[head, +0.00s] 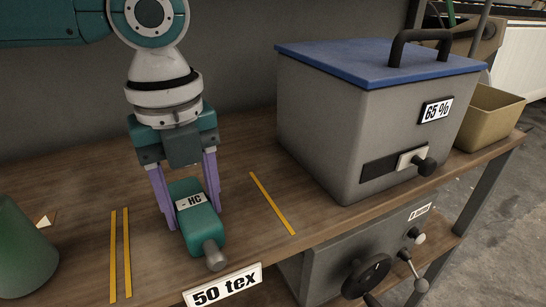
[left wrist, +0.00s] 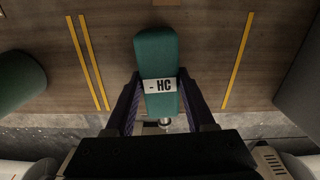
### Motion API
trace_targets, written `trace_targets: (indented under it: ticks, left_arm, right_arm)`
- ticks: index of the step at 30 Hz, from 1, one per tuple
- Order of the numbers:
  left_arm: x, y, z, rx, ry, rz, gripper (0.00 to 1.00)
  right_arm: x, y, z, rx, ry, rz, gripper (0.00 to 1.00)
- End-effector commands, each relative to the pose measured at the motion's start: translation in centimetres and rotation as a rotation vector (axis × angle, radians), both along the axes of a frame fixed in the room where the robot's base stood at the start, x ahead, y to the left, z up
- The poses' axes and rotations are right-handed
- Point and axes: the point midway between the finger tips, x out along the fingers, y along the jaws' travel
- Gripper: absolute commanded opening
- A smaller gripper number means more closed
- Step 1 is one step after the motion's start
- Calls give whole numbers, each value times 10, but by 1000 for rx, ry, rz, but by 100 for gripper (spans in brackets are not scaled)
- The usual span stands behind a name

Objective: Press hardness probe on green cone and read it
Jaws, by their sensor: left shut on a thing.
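The hardness probe (head: 203,222) is a teal block with a "- HC" label and a grey metal tip that points toward the table's front edge. My left gripper (head: 188,205) is shut on it, with a purple finger on each side. The probe also shows between the fingers in the left wrist view (left wrist: 157,60). It is over the wooden table; I cannot tell whether it touches the top. The green cone (head: 24,250) stands at the left edge of the head view, partly cut off, apart from the probe. It shows at the left in the left wrist view (left wrist: 18,70). My right gripper is not in view.
A grey box (head: 310,130) with a blue lid and a "65 %" label stands at the right. A tan bin (head: 490,115) is behind it. Yellow lines mark the table (head: 150,245). A "50 tex" sign (head: 222,286) is on the front edge. A grey machine (head: 350,250) sits below.

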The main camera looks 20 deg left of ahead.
Motion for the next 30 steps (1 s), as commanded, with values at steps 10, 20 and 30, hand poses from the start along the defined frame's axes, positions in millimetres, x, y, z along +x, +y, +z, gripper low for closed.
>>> trace_targets:
  ticks: [10, 20, 30]
  left_arm:
    - [1, 0, 11, -2, -2, 0, 0]
    - [1, 0, 78, -1, -5, -1, 0]
    - [0, 0, 101, -1, -1, 1, 0]
  right_arm:
    - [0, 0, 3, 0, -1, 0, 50]
    - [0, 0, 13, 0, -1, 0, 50]
    - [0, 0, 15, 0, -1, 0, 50]
